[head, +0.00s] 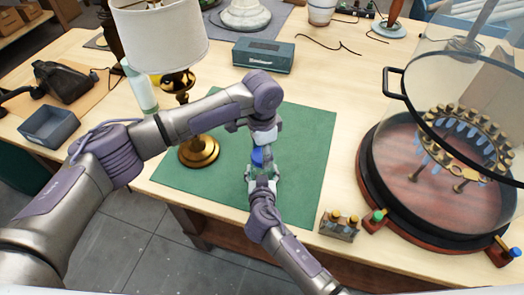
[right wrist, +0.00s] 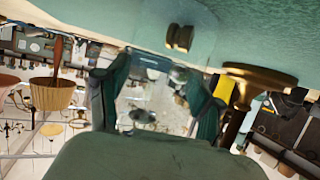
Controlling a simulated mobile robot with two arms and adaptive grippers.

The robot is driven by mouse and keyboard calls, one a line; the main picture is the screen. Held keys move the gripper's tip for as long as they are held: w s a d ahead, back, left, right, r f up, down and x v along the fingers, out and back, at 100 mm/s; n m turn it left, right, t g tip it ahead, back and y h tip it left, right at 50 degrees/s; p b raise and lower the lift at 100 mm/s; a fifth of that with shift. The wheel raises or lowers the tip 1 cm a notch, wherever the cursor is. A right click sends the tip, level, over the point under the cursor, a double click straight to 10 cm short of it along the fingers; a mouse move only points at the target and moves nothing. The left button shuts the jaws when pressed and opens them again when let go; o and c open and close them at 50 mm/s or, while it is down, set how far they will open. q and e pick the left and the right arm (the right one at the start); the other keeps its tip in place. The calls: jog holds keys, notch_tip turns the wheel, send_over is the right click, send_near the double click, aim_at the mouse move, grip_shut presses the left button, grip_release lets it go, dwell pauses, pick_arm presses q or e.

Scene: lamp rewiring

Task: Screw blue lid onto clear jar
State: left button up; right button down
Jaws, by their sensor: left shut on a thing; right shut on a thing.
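The blue lid (head: 258,156) is over the green mat (head: 305,150), directly below my left gripper (head: 262,146), which is shut on it and points down. My right gripper (head: 262,176) comes from the bottom and is shut just below the lid. The clear jar is between its fingers, small and mostly hidden in the head view. The right wrist view shows a see-through shape, the clear jar (right wrist: 150,100), between two dark fingers. The lid looks in line with the jar's top, but I cannot tell whether they touch or the threads engage.
A brass lamp (head: 199,150) with a white shade stands left of the grippers, close to my left arm. A teal box (head: 263,56) lies behind. A large round glass-covered wooden stand (head: 375,205) and a small block with knobs (head: 339,226) are on the right.

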pick_arm(q)
jog(key=shift+m, duration=0.8)
jog(key=o, duration=1.3)
jog(key=shift+o, duration=0.2)
notch_tip(320, 180, up, 12)
pick_arm(e)
jog(key=shift+c, duration=0.4)
grip_release()
